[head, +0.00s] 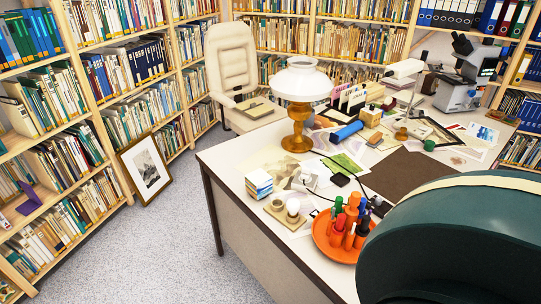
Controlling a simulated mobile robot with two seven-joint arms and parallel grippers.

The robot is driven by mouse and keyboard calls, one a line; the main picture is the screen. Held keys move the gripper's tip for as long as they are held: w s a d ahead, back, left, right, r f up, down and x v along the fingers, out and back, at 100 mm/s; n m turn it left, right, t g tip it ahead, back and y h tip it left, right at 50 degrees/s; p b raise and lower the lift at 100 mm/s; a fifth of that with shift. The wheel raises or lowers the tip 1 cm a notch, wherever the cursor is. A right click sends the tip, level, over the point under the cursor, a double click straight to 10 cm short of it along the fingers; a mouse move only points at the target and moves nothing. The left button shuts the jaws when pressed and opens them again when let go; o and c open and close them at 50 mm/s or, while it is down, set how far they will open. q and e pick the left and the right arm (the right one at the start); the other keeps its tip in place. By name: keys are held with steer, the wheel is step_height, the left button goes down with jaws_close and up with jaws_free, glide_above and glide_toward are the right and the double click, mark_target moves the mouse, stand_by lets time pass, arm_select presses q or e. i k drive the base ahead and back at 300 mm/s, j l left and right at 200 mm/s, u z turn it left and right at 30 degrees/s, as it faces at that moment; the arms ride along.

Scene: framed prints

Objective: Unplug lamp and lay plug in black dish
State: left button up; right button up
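A lamp with a white shade (301,80) and an amber base (297,138) stands upright on the desk, left of its middle. A thin dark cord (345,167) curves over the desk from near the lamp towards the orange tray. I cannot make out a plug or where the cord ends. A small flat black object (340,180) lies beside the cord; I cannot tell if it is the dish. A second, cream desk lamp (405,69) stands further back. Neither of my grippers is in view.
A large dark green rounded shape (460,245) hides the desk's near right part. A microscope (465,80), papers and a brown mat (410,178) crowd the desk (225,160). Floor (170,230) is open to its left.

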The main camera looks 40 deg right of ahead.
mark_target(305, 174)
steer(key=i+j+z, duration=0.15)
steer(key=i, duration=0.3)
steer(key=i+j+z, duration=0.15)
steer(key=i, duration=0.35)
steer(key=i+j+z, duration=0.1)
steer(key=i, duration=0.35)
steer(key=i+j+z, duration=0.2)
steer(key=z, duration=0.2)
steer(key=i+j+z, duration=0.2)
steer(key=z, duration=0.2)
steer(key=i+j+z, duration=0.15)
steer(key=j+z, duration=0.25)
steer(key=i+j+z, duration=0.1)
steer(key=z, duration=0.4)
steer(key=j+z, duration=0.25)
steer(key=z, duration=0.2)
steer(key=i+j+z, duration=0.1)
steer(key=j+z, duration=0.15)
steer(key=z, duration=0.25)
steer(key=j+z, duration=0.2)
steer(key=z, duration=0.25)
steer(key=i+j+z, duration=0.1)
steer(key=j+z, duration=0.15)
steer(key=z, duration=0.2)
steer(key=j+z, duration=0.2)
steer(key=z, duration=0.25)
steer(key=k+j+z, duration=0.1)
steer(key=j+z, duration=0.35)
steer(key=j, duration=0.15)
